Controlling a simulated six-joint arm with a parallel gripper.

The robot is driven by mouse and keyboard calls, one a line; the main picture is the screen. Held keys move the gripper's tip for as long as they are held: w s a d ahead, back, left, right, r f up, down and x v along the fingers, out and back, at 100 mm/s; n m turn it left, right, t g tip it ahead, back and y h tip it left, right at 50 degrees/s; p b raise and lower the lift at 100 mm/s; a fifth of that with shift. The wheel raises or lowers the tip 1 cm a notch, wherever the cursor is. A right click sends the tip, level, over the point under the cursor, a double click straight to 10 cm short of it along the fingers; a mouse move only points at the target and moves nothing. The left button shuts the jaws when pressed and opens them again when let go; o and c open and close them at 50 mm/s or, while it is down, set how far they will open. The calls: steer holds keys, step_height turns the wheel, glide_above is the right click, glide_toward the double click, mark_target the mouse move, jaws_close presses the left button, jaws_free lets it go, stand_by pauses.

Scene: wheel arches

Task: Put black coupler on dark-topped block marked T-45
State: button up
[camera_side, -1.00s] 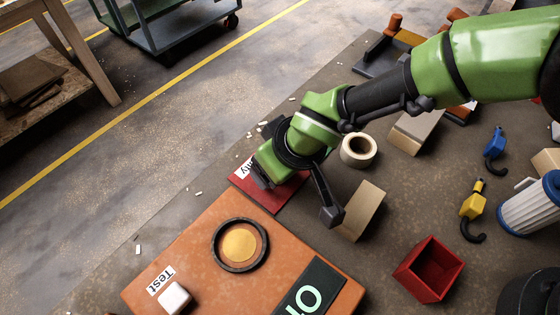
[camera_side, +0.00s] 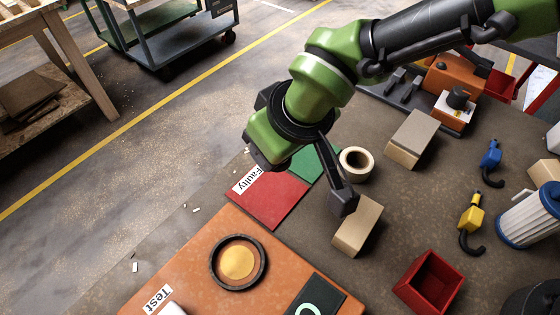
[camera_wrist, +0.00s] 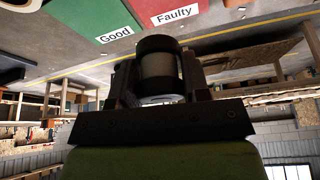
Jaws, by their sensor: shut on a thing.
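My gripper (camera_wrist: 160,82) is shut on a dark cylinder, the black coupler (camera_wrist: 158,62), in the wrist view. In the side view my gripper (camera_side: 262,150) is above the far edge of the red mat, and its fingertips and the coupler are hidden behind the wrist. No T-45 mark is readable. A tan block with a grey top (camera_side: 415,132) stands right of the tape roll. Another tan block (camera_side: 357,228) stands in front of it, partly covered by a dark part of my wrist.
The red Faulty mat (camera_side: 268,203) adjoins a green mat (camera_side: 312,163). An orange Test plate (camera_side: 205,235) carries a black ring (camera_side: 238,262). A tape roll (camera_side: 356,163), red box (camera_side: 428,282), yellow tool (camera_side: 471,212) and orange fixture (camera_side: 452,78) stand around the bench.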

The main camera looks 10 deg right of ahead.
steer(key=shift+r, duration=0.95)
steer(key=w+d+r+m+t+h, duration=0.1)
steer(key=w+d+m+h, duration=0.1)
steer(key=w+d+m, duration=0.3)
steer(key=w+d+r+m+h, duration=0.1)
steer(key=d+m, duration=0.2)
steer(key=d, duration=0.4)
step_height(320, 180, up, 2)
steer(key=m+g+h, duration=0.2)
steer(key=m+h, duration=0.1)
steer(key=m, duration=0.7)
glide_above(422, 126)
steer(key=a, duration=0.2)
steer(key=shift+m, duration=0.3)
steer(key=f, duration=0.6)
steer(key=s+f, duration=0.1)
steer(key=f, duration=0.2)
steer(key=shift+d, duration=0.3)
steer(key=shift+f, duration=0.3)
steer(key=shift+f, duration=0.1)
steer(key=o, duration=0.9)
